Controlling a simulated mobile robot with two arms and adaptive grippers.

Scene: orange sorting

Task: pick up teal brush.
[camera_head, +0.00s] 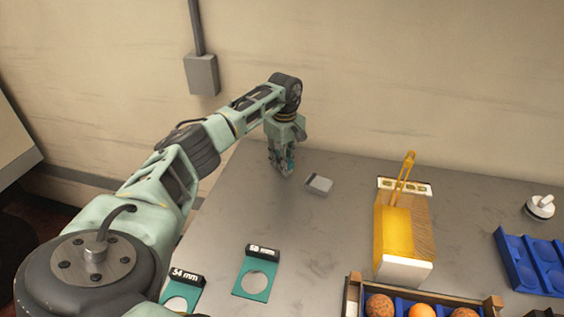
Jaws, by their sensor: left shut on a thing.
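My left gripper (284,171) is at the far left part of the grey table, pointing down close to the tabletop. It is shut on the teal brush (290,158), of which only a little teal shows between and beside the fingers. The rest of the brush is hidden by the fingers. I cannot tell whether the brush still touches the table. My right gripper is not in view.
A small grey-white block (319,184) lies just right of the gripper. Teal sizing gauges (257,284) lie nearer. A yellow-and-wood box (432,232), a crate (352,298) of oranges, a blue tray (512,262) and a white knobbed object (540,208) stand to the right. The wall is close behind.

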